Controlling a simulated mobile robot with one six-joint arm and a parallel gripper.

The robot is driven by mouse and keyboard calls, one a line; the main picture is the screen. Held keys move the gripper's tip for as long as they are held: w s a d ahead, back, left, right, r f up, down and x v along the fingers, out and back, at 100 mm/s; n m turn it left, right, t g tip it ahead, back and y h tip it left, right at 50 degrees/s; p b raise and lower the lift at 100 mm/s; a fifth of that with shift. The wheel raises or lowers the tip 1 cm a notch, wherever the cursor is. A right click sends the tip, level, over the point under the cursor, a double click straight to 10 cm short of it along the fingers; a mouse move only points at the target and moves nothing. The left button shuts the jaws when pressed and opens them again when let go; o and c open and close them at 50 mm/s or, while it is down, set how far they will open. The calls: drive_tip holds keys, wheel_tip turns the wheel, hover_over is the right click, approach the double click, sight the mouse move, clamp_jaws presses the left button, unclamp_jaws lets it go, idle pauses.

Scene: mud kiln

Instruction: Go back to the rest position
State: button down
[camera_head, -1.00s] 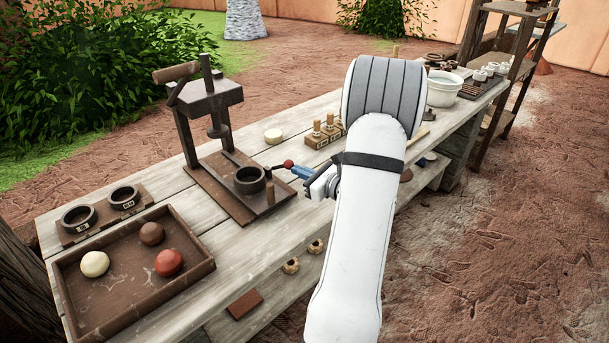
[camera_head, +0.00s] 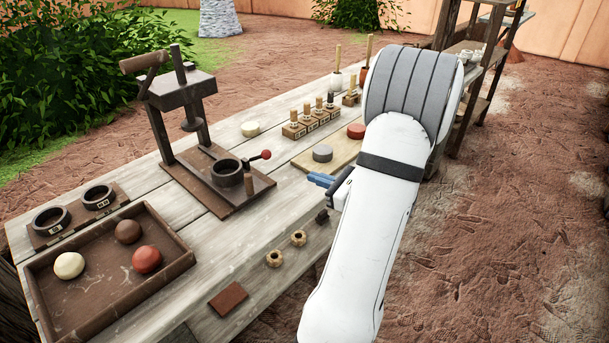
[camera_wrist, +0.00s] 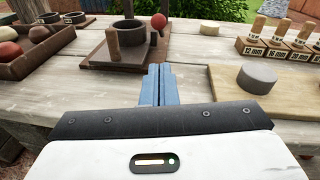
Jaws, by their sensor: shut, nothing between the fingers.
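My gripper (camera_head: 319,181) has blue fingers, and it is shut and empty. In the wrist view the two blue fingers (camera_wrist: 159,85) lie side by side and point across the table toward the press. In the head view my gripper is above the table's near edge, right of the dark wooden press (camera_head: 183,97) and its dark ring (camera_head: 228,173). The red-knobbed lever (camera_head: 266,154) is apart from the fingers, up and to the left. My white arm hides part of the table's right end.
A board (camera_head: 310,160) with a grey disc (camera_head: 322,153) and a red disc (camera_head: 356,131) lies beyond my gripper. Stamps (camera_head: 308,120) stand in a row behind it. A tray (camera_head: 75,308) with three balls is at the left. Open ground lies right of my arm.

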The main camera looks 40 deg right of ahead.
drive_tip(key=shift+s+r, duration=0.1)
drive_tip(key=shift+s, duration=0.2)
